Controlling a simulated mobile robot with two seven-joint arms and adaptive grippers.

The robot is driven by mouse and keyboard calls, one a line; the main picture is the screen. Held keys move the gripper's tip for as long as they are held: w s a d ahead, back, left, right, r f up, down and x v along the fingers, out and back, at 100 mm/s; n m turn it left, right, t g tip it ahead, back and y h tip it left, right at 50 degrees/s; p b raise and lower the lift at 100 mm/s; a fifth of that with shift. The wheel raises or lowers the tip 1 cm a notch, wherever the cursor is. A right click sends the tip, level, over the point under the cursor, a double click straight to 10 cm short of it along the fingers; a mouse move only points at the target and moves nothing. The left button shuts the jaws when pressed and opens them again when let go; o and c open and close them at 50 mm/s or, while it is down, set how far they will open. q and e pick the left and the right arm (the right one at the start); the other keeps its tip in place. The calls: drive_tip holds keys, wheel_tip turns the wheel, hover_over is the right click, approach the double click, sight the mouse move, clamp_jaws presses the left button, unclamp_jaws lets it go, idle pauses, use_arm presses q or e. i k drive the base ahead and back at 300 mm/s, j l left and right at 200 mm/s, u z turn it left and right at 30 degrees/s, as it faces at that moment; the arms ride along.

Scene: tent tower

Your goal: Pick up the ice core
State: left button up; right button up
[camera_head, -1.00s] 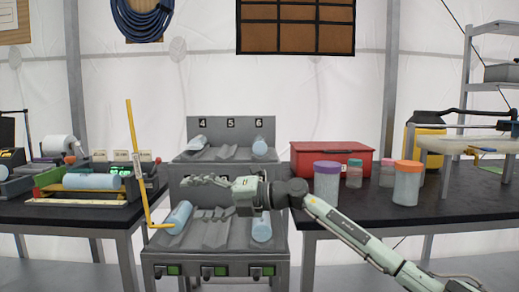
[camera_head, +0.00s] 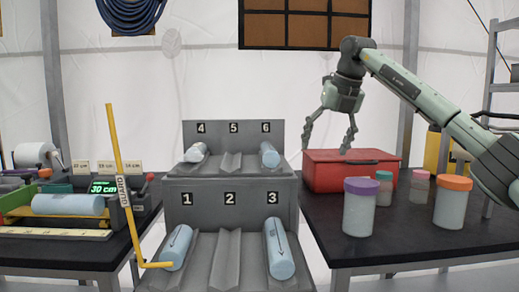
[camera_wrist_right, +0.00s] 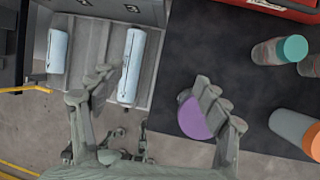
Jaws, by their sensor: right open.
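Ice cores are pale blue cylinders. In the head view, one (camera_head: 176,248) lies in slot 1 of the grey stepped rack (camera_head: 231,184) and one (camera_head: 280,250) in slot 3; slot 2 is empty. Others lie in slot 4 (camera_head: 196,152) and slot 6 (camera_head: 269,155). Another core (camera_head: 68,204) lies on the measuring device at left, whose display reads 30 cm.
On the right table stand a purple-lidded jar (camera_head: 359,212), an orange-lidded jar (camera_head: 453,206), smaller jars and a red box (camera_head: 350,172). The purple lid (camera_wrist_right: 193,120) shows beside a finger in the wrist view. A yellow guard bar (camera_head: 122,185) rises at the rack's left.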

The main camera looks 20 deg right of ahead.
sight(270, 157)
drive_tip(key=i+j, duration=0.15)
drive_tip(key=i, duration=0.75)
